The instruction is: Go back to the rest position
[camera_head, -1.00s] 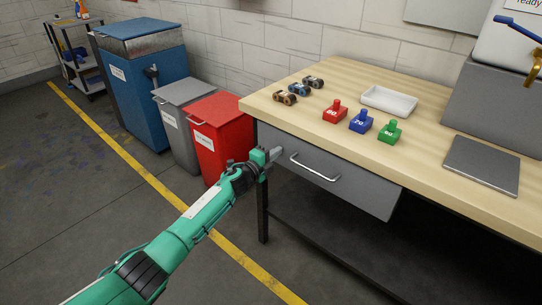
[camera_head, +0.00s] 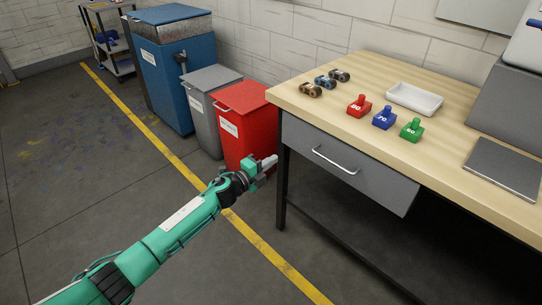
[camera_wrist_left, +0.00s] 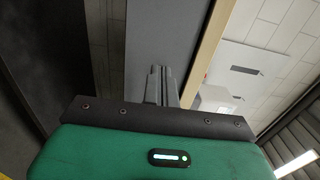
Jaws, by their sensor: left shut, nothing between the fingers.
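My left gripper (camera_head: 268,162) is at the end of the green arm coming in from the lower left. It is shut and empty, in front of the red bin and left of the table's drawer, apart from the drawer handle. In the left wrist view its fingers (camera_wrist_left: 160,86) lie together, pointing away, with a grey panel beyond them. My right gripper does not show in the head view.
A wooden workbench (camera_head: 455,170) with a grey drawer (camera_head: 350,167) stands at the right. A red bin (camera_head: 245,120), a grey bin (camera_head: 203,110) and a blue bin (camera_head: 170,90) stand along the wall. The floor at the left is clear.

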